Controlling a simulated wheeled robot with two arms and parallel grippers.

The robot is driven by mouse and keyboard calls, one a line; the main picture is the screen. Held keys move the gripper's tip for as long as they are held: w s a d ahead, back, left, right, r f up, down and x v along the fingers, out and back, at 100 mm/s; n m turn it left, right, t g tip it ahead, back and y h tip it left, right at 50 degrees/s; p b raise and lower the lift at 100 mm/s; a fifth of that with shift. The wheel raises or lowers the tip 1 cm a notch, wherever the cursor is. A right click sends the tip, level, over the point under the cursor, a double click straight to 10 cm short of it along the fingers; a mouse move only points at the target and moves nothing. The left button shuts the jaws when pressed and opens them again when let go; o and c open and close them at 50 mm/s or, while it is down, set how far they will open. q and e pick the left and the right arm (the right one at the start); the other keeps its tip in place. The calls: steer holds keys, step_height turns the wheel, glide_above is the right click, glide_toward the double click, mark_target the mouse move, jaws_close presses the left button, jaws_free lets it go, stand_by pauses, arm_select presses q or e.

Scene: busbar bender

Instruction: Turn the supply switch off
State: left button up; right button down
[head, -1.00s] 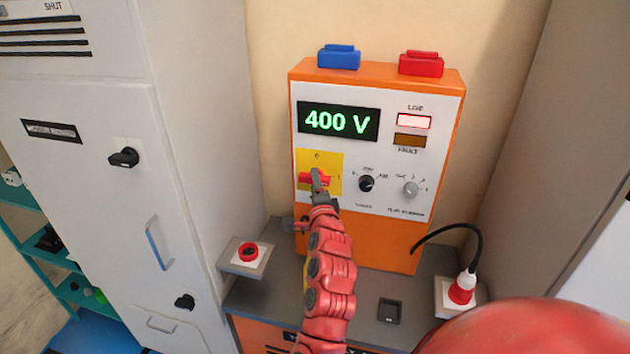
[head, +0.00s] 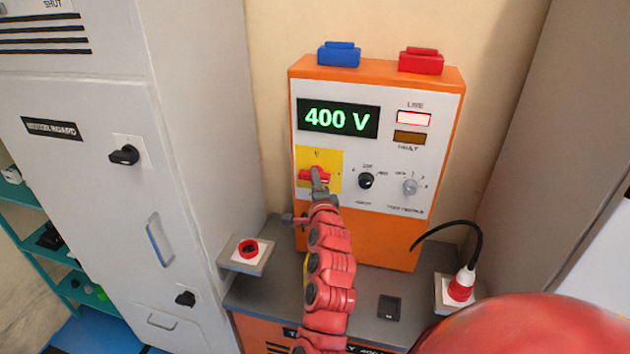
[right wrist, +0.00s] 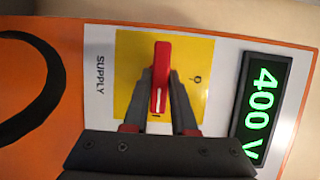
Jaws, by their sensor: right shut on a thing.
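The supply switch is a red handle (head: 312,174) on a yellow plate (head: 334,160) at the left of the orange and white supply box (head: 409,257). My right gripper (head: 318,181) is at the handle and partly covers it. In the right wrist view the gripper (right wrist: 160,92) has its two fingers on either side of the red handle (right wrist: 160,68), shut on it. There the handle's white line points toward the "I" mark, away from the "0" mark. My left gripper is not in view.
A black knob (head: 366,181) and a grey knob (head: 410,187) sit right of the switch. A black cable (head: 478,240) runs to a red plug (head: 461,285). A grey cabinet (head: 107,220) stands left.

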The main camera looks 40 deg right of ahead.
steer(key=shift+w+a+r+n+g+h+b, duration=0.1)
steer(key=shift+n+g+h+b, duration=0.25)
steer(key=shift+n+g+b, duration=1.5)
steer(key=shift+w+a+r+n+g+h+b, duration=0.1)
steer(key=shift+n+g+h+b, duration=0.35)
steer(key=shift+n+b, duration=1.45)
steer(key=shift+w+a+n+g+h+b, duration=0.15)
steer(key=shift+n+g+b, duration=1)
steer(key=shift+n, duration=1.8)
steer(key=shift+s+d+g, duration=0.15)
steer(key=shift+g, duration=0.1)
steer(key=c, duration=0.7)
jaws_free()
steer(key=shift+r, duration=0.1)
